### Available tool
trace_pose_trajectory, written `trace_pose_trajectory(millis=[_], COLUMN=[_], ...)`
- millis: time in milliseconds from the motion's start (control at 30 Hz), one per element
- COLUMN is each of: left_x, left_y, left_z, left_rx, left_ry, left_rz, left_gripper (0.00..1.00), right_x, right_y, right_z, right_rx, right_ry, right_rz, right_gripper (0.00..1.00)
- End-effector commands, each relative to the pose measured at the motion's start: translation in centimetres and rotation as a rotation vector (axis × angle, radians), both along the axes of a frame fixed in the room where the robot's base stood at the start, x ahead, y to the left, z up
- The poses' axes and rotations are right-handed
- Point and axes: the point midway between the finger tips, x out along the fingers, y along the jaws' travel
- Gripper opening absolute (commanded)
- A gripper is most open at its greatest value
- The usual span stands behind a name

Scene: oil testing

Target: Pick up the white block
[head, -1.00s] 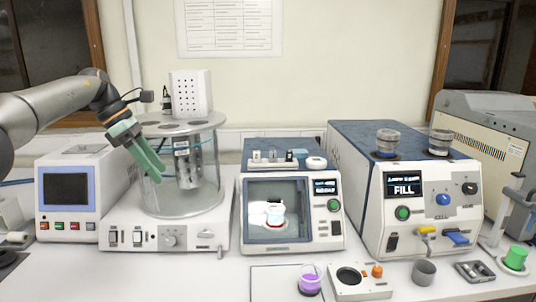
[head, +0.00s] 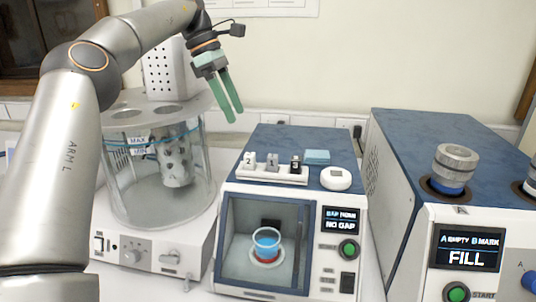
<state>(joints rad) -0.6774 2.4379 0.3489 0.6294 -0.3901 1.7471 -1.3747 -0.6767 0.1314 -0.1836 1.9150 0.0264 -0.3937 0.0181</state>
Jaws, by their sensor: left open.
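A small white block (head: 249,160) marked 2 stands at the left end of a white rack (head: 272,174) on top of the middle blue-topped machine. My left gripper (head: 236,115) has green fingers pointing down and slightly right. It is open and empty, above and a little left of the white block in the picture, apart from it. My right gripper is not in view.
A light blue pad (head: 317,157) and a white round piece (head: 336,178) lie right of the rack. The clear cylindrical tank (head: 128,189) and white perforated tower (head: 166,71) stand left. A taller machine (head: 412,185) stands right. A red-and-blue cup (head: 266,240) sits inside the middle machine's chamber.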

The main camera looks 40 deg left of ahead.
Motion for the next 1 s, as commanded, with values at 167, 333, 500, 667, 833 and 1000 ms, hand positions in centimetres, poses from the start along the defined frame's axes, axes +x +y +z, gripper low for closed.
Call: trace_pose_trajectory(millis=[167, 333, 500, 667, 833, 1000], left_x=[0.2, 0.8, 1.2, 1.3, 1.5, 1.9], left_y=[-0.5, -1.6, -2.3, -2.5, -3.2, -3.8], left_z=[-1.8, -4.7, -6.5, -7.5, -10.1, -11.6], left_rx=[-0.001, 0.0, 0.0, 0.0, 0.0, 0.0], left_ry=[0.001, 0.001, 0.001, 0.002, 0.003, 0.0], left_rz=[-0.003, -0.003, 0.0, 0.001, -0.002, -0.001], left_gripper=[0.65, 0.65, 0.65, 0.65, 0.65, 0.65], right_x=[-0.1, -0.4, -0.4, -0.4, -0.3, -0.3], right_y=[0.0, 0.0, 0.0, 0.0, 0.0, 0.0], right_z=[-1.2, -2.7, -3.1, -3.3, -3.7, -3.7], right_rx=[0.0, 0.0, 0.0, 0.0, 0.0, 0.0], right_ry=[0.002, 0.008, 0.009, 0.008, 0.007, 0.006], right_rz=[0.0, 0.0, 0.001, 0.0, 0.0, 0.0], right_gripper=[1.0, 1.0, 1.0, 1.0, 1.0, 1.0])
